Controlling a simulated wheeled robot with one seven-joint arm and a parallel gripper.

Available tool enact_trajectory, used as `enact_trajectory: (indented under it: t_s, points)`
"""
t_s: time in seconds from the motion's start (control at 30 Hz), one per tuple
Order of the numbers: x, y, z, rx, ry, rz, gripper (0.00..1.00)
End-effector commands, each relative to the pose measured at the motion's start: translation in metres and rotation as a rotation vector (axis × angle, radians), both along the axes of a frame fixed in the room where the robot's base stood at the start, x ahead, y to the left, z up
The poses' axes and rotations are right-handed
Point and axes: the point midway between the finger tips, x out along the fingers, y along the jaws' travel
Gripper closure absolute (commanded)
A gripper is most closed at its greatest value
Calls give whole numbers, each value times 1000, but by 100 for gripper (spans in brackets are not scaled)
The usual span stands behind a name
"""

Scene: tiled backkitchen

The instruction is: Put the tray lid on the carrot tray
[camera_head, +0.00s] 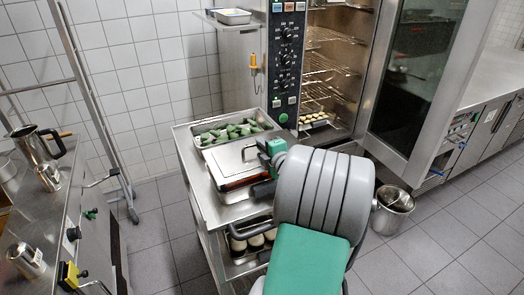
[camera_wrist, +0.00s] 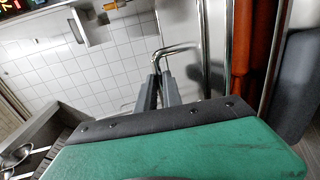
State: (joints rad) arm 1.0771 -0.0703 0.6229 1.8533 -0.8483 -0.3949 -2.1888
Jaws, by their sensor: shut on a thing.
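The tray lid (camera_head: 236,158) is a steel sheet over the carrot tray (camera_head: 238,195) on the trolley. Orange carrots (camera_head: 232,185) show along the lid's near edge, so it does not hide the whole tray. Whether the lid rests on the rim or hangs just above it cannot be told. My gripper (camera_head: 265,161) is at the lid's right side, partly hidden by my arm. In the wrist view, my gripper (camera_wrist: 162,80) is shut on the lid's bent metal handle (camera_wrist: 172,50). Carrots (camera_wrist: 268,55) lie to the right of the lid (camera_wrist: 216,45) there.
A tray of green vegetables (camera_head: 228,132) stands behind the carrot tray. A lower trolley shelf (camera_head: 240,268) holds pale items. The open oven (camera_head: 325,75) is behind, with a steel bucket (camera_head: 393,212) on the floor at right. A counter with jugs (camera_head: 38,150) is at left.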

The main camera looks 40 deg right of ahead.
Motion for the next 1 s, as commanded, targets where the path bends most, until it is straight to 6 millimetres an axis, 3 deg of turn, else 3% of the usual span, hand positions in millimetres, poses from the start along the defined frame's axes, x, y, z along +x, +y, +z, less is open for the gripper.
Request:
enact_trajectory:
  t_s: [0.2,0.9,0.93,1.0]
  points:
    - [1,-1,-30,2,1,-1,100]
    - [1,-1,-39,-1,-1,0,100]
    - [1,0,-39,0,1,0,88]
    - [1,0,-39,1,2,0,82]
